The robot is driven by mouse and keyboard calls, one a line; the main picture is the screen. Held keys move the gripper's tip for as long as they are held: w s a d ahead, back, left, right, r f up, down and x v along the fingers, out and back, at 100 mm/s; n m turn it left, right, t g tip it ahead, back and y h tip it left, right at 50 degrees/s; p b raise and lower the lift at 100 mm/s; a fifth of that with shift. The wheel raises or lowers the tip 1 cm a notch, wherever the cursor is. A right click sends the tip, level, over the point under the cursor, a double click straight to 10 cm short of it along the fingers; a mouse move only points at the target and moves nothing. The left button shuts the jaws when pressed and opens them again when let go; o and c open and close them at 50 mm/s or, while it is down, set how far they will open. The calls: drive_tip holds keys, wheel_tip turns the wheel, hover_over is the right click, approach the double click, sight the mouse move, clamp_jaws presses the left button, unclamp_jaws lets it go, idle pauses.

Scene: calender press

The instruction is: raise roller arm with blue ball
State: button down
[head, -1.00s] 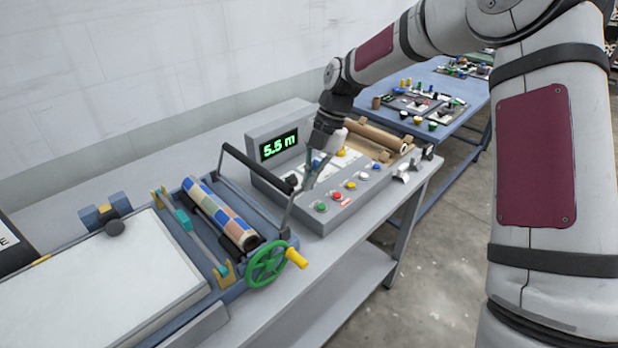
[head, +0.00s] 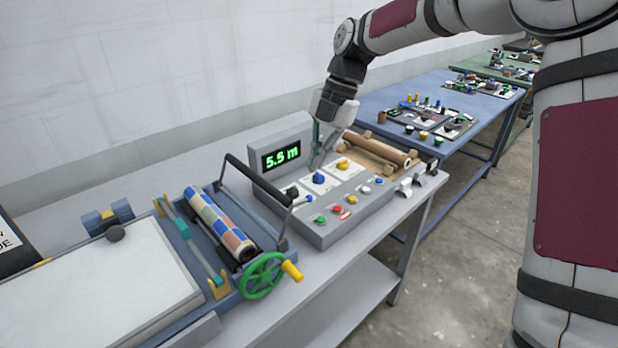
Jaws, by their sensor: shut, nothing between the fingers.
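The control box (head: 330,228) carries a blue knob (head: 319,178) on a white plate, with a yellow knob beside it. The press to the left has a black-barred arm (head: 257,180) standing raised over a patterned roller (head: 220,226). My gripper (head: 316,163) is shut and empty, its fingers pointing down just above and behind the blue knob. I cannot tell whether the fingertips touch anything.
A green handwheel (head: 263,277) with a yellow handle stands at the press's front. Small buttons (head: 337,209) line the control box's front. A brown roll (head: 382,148) lies behind it. A blue table (head: 370,95) with other panels stands further back. A grey display reads 5.5 m.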

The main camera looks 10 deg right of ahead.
drive_tip(key=shift+v, duration=0.9)
drive_tip(key=s+d+r+m+t+h, duration=0.1)
drive_tip(key=s+d+r+m+t, duration=0.1)
drive_tip(key=s+m, duration=0.7)
drive_tip(key=s+d+r+m+t+h, duration=0.1)
drive_tip(key=s+d+r+m+t, duration=0.1)
drive_tip(key=s+m, duration=0.8)
drive_tip(key=s+d+r+m+t+h, duration=0.1)
drive_tip(key=s+d+r+m+t, duration=0.1)
drive_tip(key=s+m, duration=0.7)
drive_tip(key=shift+s+d+r+m+t+h, duration=0.25)
drive_tip(key=shift+s+d+m+t+h, duration=0.2)
drive_tip(key=shift+s+d, duration=0.45)
